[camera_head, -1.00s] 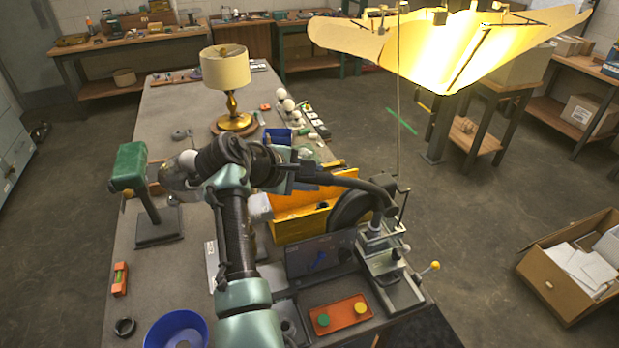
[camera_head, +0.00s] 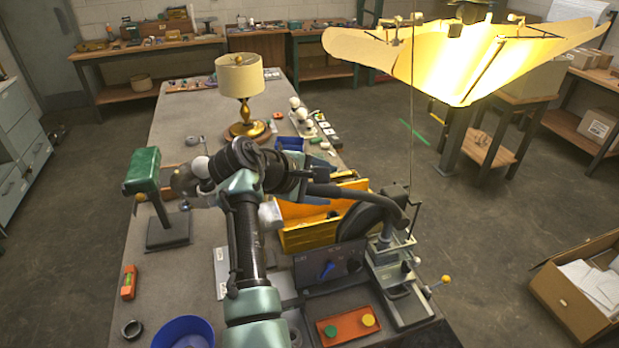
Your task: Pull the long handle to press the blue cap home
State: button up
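A green-headed press (camera_head: 143,170) stands on a dark base plate (camera_head: 168,232) at the left of the bench. My arm rises from the bottom and bends left, with my gripper (camera_head: 183,184) just right of the green head. The fingers are small and dark there, and I cannot tell whether they are open or shut, or whether they touch anything. A white ball (camera_head: 200,166) shows beside the gripper; I cannot tell whether it belongs to a handle. I cannot make out the long handle or the blue cap; the area by the gripper is partly covered by my arm.
A lamp (camera_head: 240,80) stands farther back on the bench. Right of my arm are a yellow box (camera_head: 310,235), a grey machine (camera_head: 400,285) with a yellow-knobbed lever, and a red button panel (camera_head: 345,327). A blue bowl (camera_head: 183,333) and orange level (camera_head: 128,282) are front left.

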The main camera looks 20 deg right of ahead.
jog(key=b+v, duration=0.3)
jog(key=v, duration=0.9)
jog(key=shift+a+r+b, duration=0.25)
jog(key=shift+b, duration=0.15)
jog(key=shift+s, duration=0.1)
jog(key=a+r+m+t+y+b, duration=0.1)
jog(key=a+r+m+t+y, duration=0.1)
jog(key=r+t, duration=0.4)
jog(key=a+r+m+t+y+b, duration=0.1)
jog(key=a+r+m+t+y, duration=0.15)
jog(key=r+t, duration=0.3)
jog(key=s+a+r+m+t+y, duration=0.1)
jog(key=s+r+m+t+y, duration=0.1)
jog(key=s+r+t, duration=0.3)
jog(key=s+a+r+m+t+y, duration=0.2)
jog(key=s+r+t, duration=0.4)
jog(key=s+r, duration=0.6)
jog(key=s+m, duration=0.1)
jog(key=s, duration=0.2)
jog(key=shift+a+r+b, duration=0.3)
jog(key=shift+r+b, duration=0.05)
jog(key=shift+y, duration=0.25)
jog(key=shift+c, duration=0.2)
